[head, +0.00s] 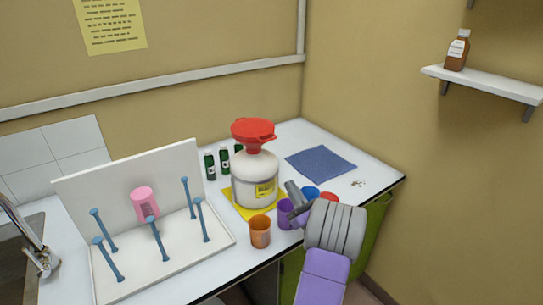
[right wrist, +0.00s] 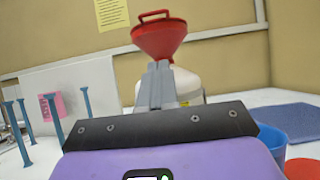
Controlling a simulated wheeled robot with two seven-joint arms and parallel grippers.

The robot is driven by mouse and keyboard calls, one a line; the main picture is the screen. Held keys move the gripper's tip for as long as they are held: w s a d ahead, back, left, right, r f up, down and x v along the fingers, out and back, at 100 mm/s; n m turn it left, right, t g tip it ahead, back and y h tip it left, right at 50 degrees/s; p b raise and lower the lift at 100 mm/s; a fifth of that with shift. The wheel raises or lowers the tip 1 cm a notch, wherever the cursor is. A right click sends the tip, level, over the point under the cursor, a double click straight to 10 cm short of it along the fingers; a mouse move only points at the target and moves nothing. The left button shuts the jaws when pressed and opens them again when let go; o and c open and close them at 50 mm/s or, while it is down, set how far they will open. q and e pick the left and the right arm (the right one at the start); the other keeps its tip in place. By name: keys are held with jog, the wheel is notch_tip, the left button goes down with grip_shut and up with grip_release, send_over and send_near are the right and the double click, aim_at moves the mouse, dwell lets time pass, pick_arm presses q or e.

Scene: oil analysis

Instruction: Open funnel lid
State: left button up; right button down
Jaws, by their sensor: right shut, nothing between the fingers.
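A red funnel (head: 254,131) sits upright on top of a white jug (head: 254,180) with a yellow label. The funnel's top looks covered by a flat red lid, which seems closed. In the right wrist view the funnel (right wrist: 159,40) shows from below its rim, with a loop handle (right wrist: 155,14) on top. My right gripper (head: 291,196) is shut and empty, in front of the jug and to its right, lower than the funnel. In the right wrist view its fingertips (right wrist: 160,66) point toward the jug, below the funnel. My left gripper is not in view.
Small dark green bottles (head: 210,165) stand behind the jug. A drying rack (head: 130,262) with blue pegs is at left. A blue cloth (head: 321,164) lies at right.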

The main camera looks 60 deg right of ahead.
pick_arm(q)
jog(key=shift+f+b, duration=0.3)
jog(key=shift+b, duration=0.05)
pick_arm(e)
jog(key=w+d+r, duration=0.4)
jog(key=w+r, duration=0.3)
jog(key=r, duration=0.2)
jog(key=shift+w, duration=0.2)
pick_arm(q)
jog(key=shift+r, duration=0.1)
